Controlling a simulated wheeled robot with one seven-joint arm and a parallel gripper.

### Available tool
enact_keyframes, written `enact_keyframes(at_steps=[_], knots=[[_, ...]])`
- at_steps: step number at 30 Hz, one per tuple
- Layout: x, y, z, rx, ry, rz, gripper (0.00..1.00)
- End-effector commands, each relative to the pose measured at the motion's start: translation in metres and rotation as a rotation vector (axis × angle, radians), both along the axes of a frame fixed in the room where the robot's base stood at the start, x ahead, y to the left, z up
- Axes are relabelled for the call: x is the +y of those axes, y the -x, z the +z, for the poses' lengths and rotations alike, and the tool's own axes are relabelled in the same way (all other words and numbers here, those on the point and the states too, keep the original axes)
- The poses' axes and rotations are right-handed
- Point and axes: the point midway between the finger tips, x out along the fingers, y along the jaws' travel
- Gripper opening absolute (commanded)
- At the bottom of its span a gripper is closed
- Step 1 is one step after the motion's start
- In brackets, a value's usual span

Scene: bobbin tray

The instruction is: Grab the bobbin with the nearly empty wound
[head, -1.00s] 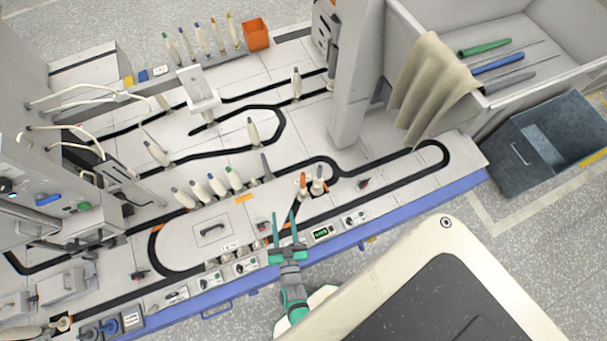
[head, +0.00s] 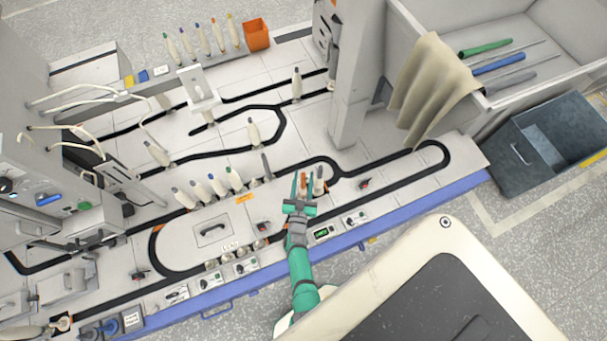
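Two bobbins stand side by side at the track junction in the middle of the line. The left one (head: 303,178) shows a bare orange upper part. The right one (head: 319,184) has a grey top and a pale body. My gripper (head: 303,182) reaches in from the front with its green fingers apart, one on each side of the orange-topped bobbin. I cannot tell whether the fingers touch it. Its lower part is hidden by my gripper.
A dark grey bobbin or peg (head: 267,166) stands left of my gripper. The track loop to the right is mostly clear.

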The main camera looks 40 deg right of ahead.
Motion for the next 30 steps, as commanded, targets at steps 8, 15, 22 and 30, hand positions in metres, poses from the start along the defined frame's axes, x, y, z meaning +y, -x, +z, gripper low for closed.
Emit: enact_keyframes(at_steps=[8,15,22,30], knots=[[-0.018,-0.022,0.001,-0.001,0.001,0.0,0.38],[-0.034,-0.039,0.001,-0.001,-0.001,0.001,0.38],[-0.036,-0.04,0.0,0.001,-0.001,-0.001,0.38],[-0.036,-0.04,0.0,0.001,-0.001,-0.001,0.0]])
